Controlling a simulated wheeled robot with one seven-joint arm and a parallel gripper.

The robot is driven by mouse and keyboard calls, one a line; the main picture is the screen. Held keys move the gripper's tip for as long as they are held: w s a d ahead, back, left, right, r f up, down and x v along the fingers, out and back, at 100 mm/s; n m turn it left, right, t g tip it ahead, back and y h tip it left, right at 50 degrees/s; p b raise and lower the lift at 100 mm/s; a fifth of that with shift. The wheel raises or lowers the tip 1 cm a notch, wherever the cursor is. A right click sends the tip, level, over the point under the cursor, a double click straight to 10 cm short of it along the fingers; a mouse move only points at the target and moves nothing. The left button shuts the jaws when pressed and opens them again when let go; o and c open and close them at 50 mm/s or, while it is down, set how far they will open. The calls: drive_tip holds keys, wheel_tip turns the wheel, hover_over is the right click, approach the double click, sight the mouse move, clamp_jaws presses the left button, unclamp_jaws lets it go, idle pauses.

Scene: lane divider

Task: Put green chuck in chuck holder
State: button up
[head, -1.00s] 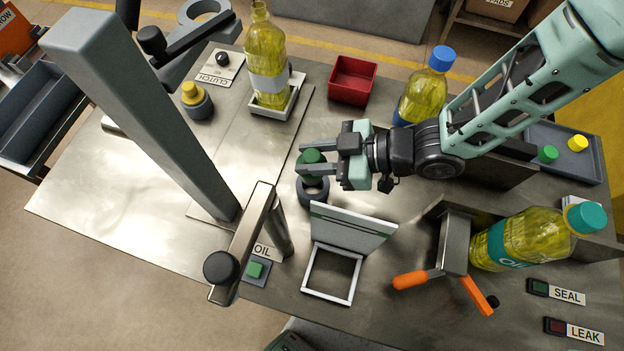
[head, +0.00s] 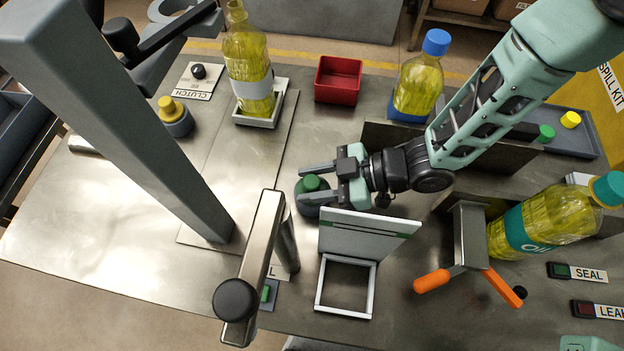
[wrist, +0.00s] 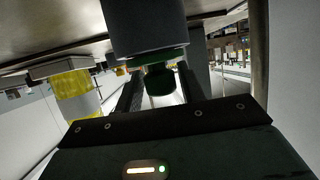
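The green chuck (head: 311,183) sits upright in the dark round chuck holder (head: 308,207), with its green top showing above the rim. My gripper (head: 317,182) is around the chuck from the right, one finger on each side. The fingers are spread, with a gap to the chuck. In the wrist view the green chuck (wrist: 160,78) shows between the two fingers, against the grey holder (wrist: 147,28), with light visible beside it. The lower part of the chuck is hidden inside the holder.
A grey upright plate with a white frame (head: 345,290) stands just in front of my gripper. A metal lever with a black knob (head: 235,298) is at the front left. A yellow chuck in its holder (head: 178,122), a bottle (head: 250,75) and a red bin (head: 338,80) stand behind.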

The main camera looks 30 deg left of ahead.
drive_tip(key=shift+o, duration=0.5)
drive_tip(key=shift+r, duration=0.15)
drive_tip(key=shift+w+d+r, duration=0.1)
drive_tip(key=w+d+r+m+t+h+b, duration=0.1)
drive_tip(key=w+d+r+m+t+h, duration=0.4)
drive_tip(key=d, duration=0.3)
drive_tip(key=w+d+r+m+t+h+b, duration=0.1)
drive_tip(key=w+d+r+m+t+h, duration=0.1)
drive_tip(key=w+d+r+m+t, duration=0.4)
drive_tip(key=s+d+r+m+g+h, duration=0.4)
drive_tip(key=s+d+r, duration=0.4)
drive_tip(key=s+d, duration=0.4)
drive_tip(key=shift+s+d+r+m+g+h, duration=0.3)
drive_tip(key=shift+s+d+g, duration=0.15)
drive_tip(key=shift+d, duration=0.35)
